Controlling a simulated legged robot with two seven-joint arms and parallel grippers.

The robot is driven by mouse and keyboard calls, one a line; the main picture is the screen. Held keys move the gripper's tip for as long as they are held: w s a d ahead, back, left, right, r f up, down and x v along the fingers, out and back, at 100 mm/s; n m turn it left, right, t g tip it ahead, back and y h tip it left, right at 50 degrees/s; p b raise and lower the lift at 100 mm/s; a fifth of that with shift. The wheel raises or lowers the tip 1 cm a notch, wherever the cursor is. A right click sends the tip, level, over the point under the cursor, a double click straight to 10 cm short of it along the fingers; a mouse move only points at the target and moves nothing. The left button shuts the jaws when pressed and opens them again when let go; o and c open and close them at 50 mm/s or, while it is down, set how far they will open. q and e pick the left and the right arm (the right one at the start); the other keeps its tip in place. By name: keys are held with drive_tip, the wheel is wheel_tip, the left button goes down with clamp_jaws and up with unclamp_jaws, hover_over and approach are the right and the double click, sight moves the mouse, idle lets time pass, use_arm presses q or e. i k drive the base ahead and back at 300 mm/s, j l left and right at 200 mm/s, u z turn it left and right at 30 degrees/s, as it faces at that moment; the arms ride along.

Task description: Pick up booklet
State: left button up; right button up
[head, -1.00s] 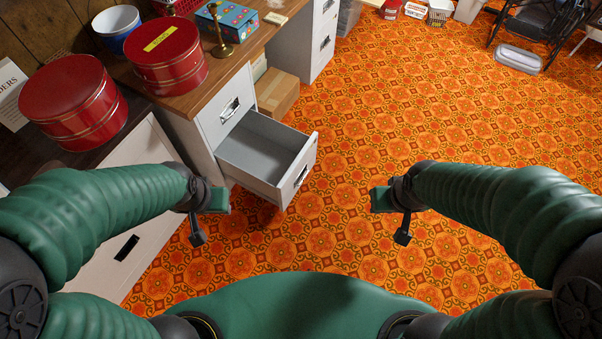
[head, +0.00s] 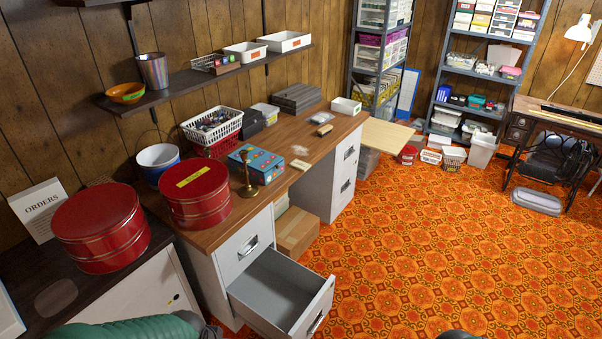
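I cannot make out a booklet for certain. A white sheet or card marked "ORDERS" (head: 40,210) stands against the wall at the left, behind a red round tin (head: 100,228). A small cream flat item (head: 300,164) lies on the wooden desk (head: 285,185); I cannot tell what it is. My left arm's green sleeve shows at the bottom left edge and a dark bit of my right arm at the bottom edge. Neither gripper's fingers show.
Another red tin (head: 194,192), a brass candlestick (head: 246,172) and a blue patterned box (head: 256,166) stand on the desk. A cardboard box (head: 297,233) sits beneath it. Shelves and a sewing table (head: 560,120) stand at the back. The orange patterned floor (head: 430,250) is largely clear.

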sight(296, 164)
drive_tip(key=i+l+z, duration=0.85)
drive_tip(key=i, duration=0.25)
drive_tip(key=i+l+z, duration=0.2)
drive_tip(key=i, duration=0.2)
drive_tip(key=i+l+z, duration=0.15)
drive_tip(key=i, duration=0.25)
drive_tip(key=i+j+u, duration=0.1)
drive_tip(key=i+u, duration=0.7)
drive_tip(key=i+l+u, duration=0.15)
drive_tip(key=i+u, duration=0.25)
drive_tip(key=i+l+u, duration=0.35)
drive_tip(key=i+j+u, duration=0.1)
drive_tip(key=u, duration=0.35)
drive_tip(key=i+u, duration=0.2)
drive_tip(key=u, duration=0.25)
drive_tip(key=i+u, duration=0.2)
drive_tip(key=u, duration=0.3)
drive_tip(key=i+l+u, duration=0.1)
drive_tip(key=u, duration=0.35)
drive_tip(key=i+l+u, duration=0.15)
drive_tip(key=u, duration=0.3)
drive_tip(key=i+l+u, duration=0.15)
drive_tip(key=u, duration=0.3)
drive_tip(key=i+l+u, duration=0.15)
drive_tip(key=u, duration=0.15)
drive_tip(key=i+l+u, duration=0.25)
drive_tip(key=l, duration=0.15)
drive_tip(key=k, duration=0.1)
